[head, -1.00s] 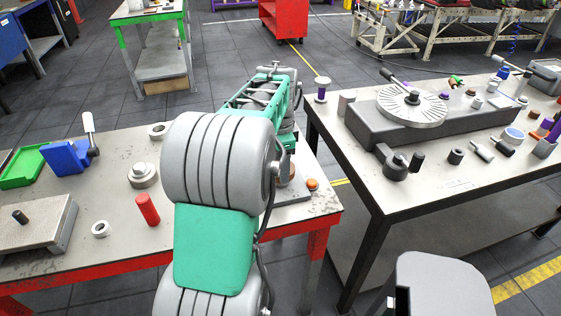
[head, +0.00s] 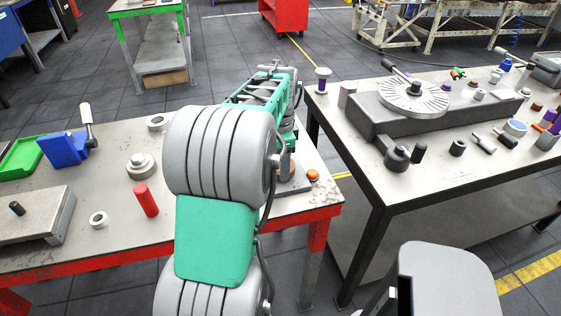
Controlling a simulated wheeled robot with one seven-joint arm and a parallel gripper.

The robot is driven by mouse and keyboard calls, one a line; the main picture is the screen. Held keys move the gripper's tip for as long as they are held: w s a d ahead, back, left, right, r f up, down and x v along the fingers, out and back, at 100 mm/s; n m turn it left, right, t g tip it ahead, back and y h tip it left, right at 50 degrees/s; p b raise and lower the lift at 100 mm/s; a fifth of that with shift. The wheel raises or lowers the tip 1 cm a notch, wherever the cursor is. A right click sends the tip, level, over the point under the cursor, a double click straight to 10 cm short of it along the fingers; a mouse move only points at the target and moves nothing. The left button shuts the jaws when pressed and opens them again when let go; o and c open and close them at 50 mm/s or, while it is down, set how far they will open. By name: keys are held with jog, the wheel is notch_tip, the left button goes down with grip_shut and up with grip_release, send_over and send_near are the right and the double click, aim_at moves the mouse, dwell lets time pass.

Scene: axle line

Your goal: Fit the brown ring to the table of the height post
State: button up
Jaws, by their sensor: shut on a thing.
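My arm, grey and green, reaches over the near table (head: 110,235) and blocks the view of what lies behind it. My gripper is hidden behind it, so its jaws do not show. A grey base plate (head: 291,184) shows just right of my arm, near the table's right end. It may belong to the height post, but the post and its table are mostly hidden. A small orange knob or cap (head: 312,175) is beside this plate.
On the near table are a red cylinder (head: 146,200), a pale ring (head: 98,220), a stepped round part (head: 141,166), a blue block (head: 64,150) and a green tray (head: 22,156). A second table (head: 430,180) at right bears a round dial plate (head: 413,98) and several small parts.

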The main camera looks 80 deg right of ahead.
jog(key=shift+f+b, duration=0.3)
jog(key=shift+f, duration=0.3)
jog(key=o, duration=1.7)
jog(key=shift+c, duration=0.2)
notch_tip(320, 180, up, 8)
jog(key=shift+f, duration=0.1)
